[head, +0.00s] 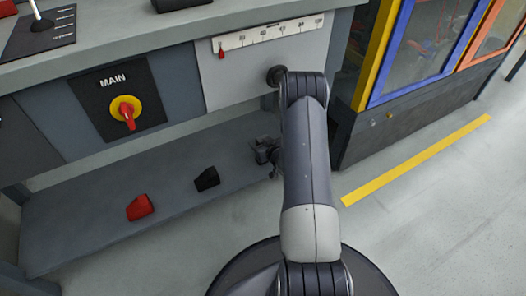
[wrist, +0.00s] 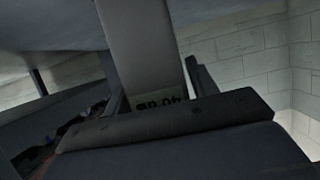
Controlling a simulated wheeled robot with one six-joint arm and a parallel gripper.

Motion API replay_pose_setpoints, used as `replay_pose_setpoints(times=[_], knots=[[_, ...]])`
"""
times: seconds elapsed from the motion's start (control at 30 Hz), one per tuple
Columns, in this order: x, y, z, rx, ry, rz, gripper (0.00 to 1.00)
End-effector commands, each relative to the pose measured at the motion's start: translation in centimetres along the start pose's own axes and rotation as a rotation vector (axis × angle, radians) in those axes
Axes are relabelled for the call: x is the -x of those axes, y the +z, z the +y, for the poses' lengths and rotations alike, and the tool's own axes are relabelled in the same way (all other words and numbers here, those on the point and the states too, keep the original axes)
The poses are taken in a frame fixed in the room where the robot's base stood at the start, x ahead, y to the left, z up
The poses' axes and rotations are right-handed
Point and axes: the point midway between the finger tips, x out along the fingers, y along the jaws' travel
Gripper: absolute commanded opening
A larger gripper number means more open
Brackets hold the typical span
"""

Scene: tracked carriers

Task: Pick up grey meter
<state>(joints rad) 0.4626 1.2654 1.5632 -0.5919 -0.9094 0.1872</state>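In the wrist view, the grey meter (wrist: 142,45) is a tall, plain grey body. A small greenish display with dark, upside-down digits (wrist: 160,104) shows near its lower end. My gripper (wrist: 150,80) has one dark finger on each side of the meter, close against its edges, and appears shut on it. In the head view, only part of my dark gripper (head: 266,150) shows to the left of my arm, over the right end of the low shelf. The meter cannot be made out there; my arm covers that area.
On the low shelf (head: 90,200) lie a red block (head: 140,207) and a black block (head: 207,179). Above are a MAIN rotary switch (head: 126,112) and a scale with a red pointer (head: 270,35). A yellow-and-blue framed cabinet (head: 425,50) stands right; a yellow line (head: 415,160) crosses open floor.

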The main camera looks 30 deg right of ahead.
Motion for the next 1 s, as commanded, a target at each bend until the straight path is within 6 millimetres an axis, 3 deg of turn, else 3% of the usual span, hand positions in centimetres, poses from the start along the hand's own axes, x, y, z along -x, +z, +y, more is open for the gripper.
replay_pose_setpoints(times=[0.47, 0.77, 1.0], knots=[[0.0, 0.0, 0.0, 0.0, 0.0, 0.001, 0.17], [0.3, -0.9, 0.0, 0.001, 0.0, 0.002, 0.17], [2.2, -5.4, 0.0, 0.002, 0.001, 0.004, 0.17]])
